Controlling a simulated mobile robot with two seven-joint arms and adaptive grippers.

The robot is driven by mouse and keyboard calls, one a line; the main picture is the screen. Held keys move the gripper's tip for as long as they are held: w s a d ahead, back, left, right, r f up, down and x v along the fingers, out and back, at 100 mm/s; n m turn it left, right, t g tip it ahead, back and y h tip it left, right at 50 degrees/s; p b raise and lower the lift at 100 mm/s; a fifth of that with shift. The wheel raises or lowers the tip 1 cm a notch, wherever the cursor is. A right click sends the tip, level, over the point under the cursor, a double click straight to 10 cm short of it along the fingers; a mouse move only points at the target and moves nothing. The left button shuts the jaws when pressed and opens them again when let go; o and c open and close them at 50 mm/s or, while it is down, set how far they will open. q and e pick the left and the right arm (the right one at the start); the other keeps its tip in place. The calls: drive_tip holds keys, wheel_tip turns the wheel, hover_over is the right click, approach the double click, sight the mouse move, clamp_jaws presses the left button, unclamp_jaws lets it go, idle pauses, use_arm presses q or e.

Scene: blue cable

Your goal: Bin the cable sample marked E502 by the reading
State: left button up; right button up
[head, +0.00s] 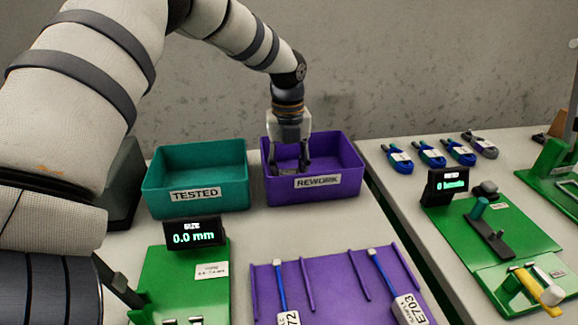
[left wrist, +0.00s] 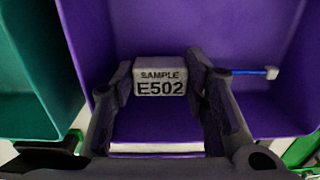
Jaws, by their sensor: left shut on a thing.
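My left gripper (head: 290,168) reaches down into the purple REWORK bin (head: 340,187). In the left wrist view the gripper (left wrist: 163,85) is shut on the white label block of the sample marked E502 (left wrist: 160,88). A short blue cable with a pale end (left wrist: 255,72) sticks out to the right of the fingers. The bin's purple inside lies around and below the sample, which appears held above the floor. The teal TESTED bin (head: 180,208) stands to the left. A display (head: 194,234) marked SIZE reads 0.0 mm. My right gripper is not in view.
A purple rack (head: 335,300) in front holds two blue cable samples, one marked E703 (head: 410,308). A green fixture (head: 160,290) stands left of it. Across a gap, the right table holds another green fixture (head: 520,240) and several coiled cables (head: 430,155).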

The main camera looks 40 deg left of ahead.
use_arm(q)
drive_tip(key=shift+f, duration=1.1)
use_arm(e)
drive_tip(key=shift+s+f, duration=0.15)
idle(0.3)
use_arm(q)
drive_tip(key=o, duration=1.3)
drive_tip(key=shift+c, duration=0.2)
drive_tip(key=shift+r, duration=0.15)
drive_tip(key=shift+a+r+p, duration=0.1)
drive_tip(key=shift+r+p, duration=0.4)
drive_tip(key=shift+r, duration=2.6)
wheel_tip(320, 180, up, 6)
drive_tip(key=shift+f, duration=0.15)
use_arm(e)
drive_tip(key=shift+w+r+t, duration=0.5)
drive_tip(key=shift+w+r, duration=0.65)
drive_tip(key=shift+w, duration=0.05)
use_arm(q)
drive_tip(key=shift+f, duration=0.1)
